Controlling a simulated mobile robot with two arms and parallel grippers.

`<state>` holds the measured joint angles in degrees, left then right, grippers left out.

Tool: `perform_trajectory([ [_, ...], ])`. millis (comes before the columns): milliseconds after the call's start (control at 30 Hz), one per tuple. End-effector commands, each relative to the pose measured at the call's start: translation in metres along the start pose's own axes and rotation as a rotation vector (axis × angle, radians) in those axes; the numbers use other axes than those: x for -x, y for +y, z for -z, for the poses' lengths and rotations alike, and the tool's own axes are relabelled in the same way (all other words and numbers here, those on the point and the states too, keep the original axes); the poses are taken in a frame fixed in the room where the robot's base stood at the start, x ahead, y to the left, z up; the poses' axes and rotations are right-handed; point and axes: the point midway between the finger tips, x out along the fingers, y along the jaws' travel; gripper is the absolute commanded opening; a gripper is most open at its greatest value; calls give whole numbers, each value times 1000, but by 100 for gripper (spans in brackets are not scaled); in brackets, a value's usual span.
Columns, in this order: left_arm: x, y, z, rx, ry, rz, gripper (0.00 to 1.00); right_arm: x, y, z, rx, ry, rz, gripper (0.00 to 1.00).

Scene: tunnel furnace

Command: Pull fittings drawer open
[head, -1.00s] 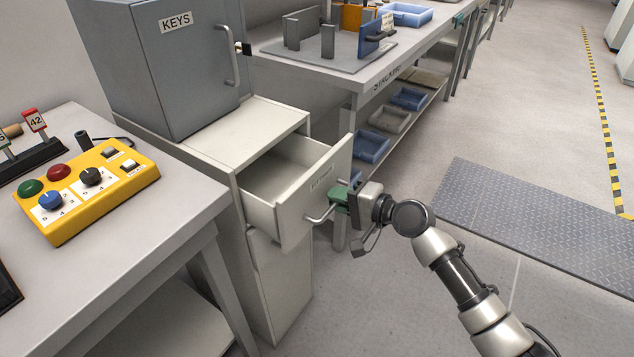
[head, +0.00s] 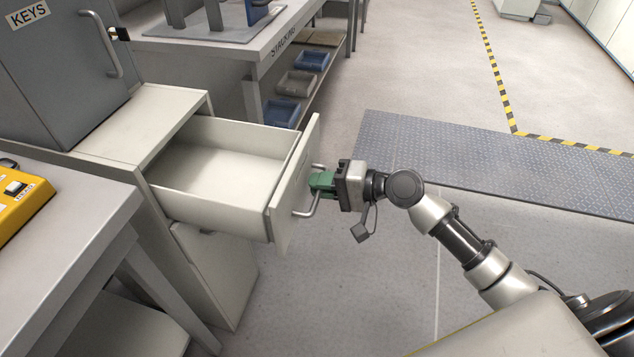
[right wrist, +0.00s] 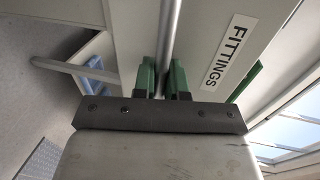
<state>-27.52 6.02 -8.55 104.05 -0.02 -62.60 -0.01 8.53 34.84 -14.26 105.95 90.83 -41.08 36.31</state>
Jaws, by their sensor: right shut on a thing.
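The fittings drawer (head: 222,172) stands well out of its pale cabinet, and its visible inside is bare. Its front panel (head: 290,205) carries a metal bar handle (head: 303,212). In the right wrist view the FITTINGS label (right wrist: 229,50) shows on the drawer front, beside the handle bar (right wrist: 168,45). My right gripper (head: 316,183) has its green fingers shut on the handle. The fingers (right wrist: 163,80) sit on either side of the bar in the right wrist view. My left gripper is not in view.
A grey KEYS cabinet (head: 62,75) stands on top of the drawer cabinet (head: 150,125). A table with a yellow control box (head: 25,205) is at the left. The stacking bench (head: 225,38) is behind. Open floor (head: 330,280) lies below and right of the drawer, with a grey ribbed mat (head: 480,165) beyond.

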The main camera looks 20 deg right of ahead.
Motion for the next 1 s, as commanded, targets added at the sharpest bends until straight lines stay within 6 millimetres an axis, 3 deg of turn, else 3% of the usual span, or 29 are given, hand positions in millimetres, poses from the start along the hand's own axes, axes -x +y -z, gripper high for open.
perform_trajectory([
  [67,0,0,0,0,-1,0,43,0,0,0,-1,0,-1,0],
  [100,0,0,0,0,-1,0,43,0,0,0,-1,0,-1,15],
  [267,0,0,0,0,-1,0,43,0,0,0,0,0,-1,37],
  [633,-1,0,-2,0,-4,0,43,8,1,0,0,2,-3,37],
  [1000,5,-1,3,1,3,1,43,78,2,0,-1,2,-5,37],
])
